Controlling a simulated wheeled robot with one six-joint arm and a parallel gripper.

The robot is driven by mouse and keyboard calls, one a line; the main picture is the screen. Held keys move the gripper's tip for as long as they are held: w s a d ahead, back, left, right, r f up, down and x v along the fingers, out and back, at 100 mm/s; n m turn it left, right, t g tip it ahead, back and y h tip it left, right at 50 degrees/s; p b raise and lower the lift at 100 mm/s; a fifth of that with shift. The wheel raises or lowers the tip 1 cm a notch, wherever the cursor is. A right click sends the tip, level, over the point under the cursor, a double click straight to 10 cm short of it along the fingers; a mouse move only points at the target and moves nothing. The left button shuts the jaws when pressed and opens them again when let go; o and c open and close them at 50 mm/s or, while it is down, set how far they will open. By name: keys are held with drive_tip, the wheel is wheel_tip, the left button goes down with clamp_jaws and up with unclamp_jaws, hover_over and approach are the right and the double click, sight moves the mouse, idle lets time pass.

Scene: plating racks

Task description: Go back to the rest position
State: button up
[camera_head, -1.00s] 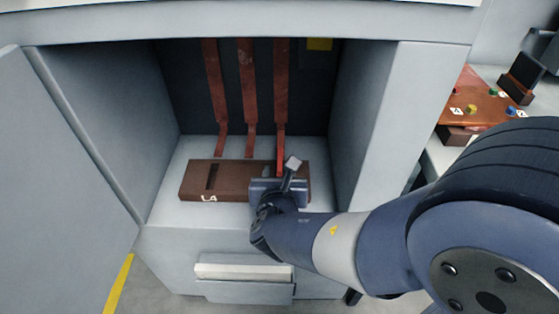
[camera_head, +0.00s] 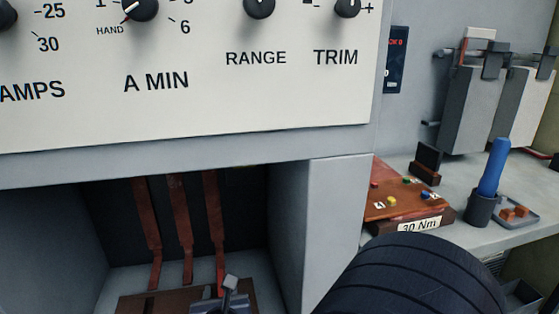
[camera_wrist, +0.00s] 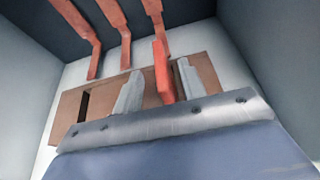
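My gripper (camera_wrist: 160,66) is inside the open cabinet bay, low over a brown slotted block (camera_wrist: 70,104). Its two grey fingers stand apart in the wrist view. A bright red bar (camera_wrist: 162,80) stands between them, nearer the right finger, with a gap at the left one. I cannot tell whether the right finger touches it. In the head view my gripper (camera_head: 228,288) is cut off by the bottom edge, beside the block (camera_head: 140,304).
Three copper straps (camera_head: 181,225) hang at the back of the bay. The bay's right wall (camera_head: 318,225) is close to my arm. A panel with knobs (camera_head: 259,8) is above. On the bench at right are a copper plate (camera_head: 400,200), a blue-handled tool (camera_head: 494,165) and a small tray (camera_head: 515,210).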

sight(220, 278)
drive_tip(key=b+x, duration=0.1)
drive_tip(key=x, duration=0.4)
drive_tip(key=shift+w+f, duration=0.2)
drive_tip(key=shift+f, duration=0.05)
drive_tip(key=shift+a+r+p, duration=0.1)
drive_tip(key=shift+r+p, duration=0.55)
drive_tip(key=shift+p, duration=0.1)
drive_tip(key=shift+r+p, duration=0.65)
drive_tip(key=shift+p, duration=0.05)
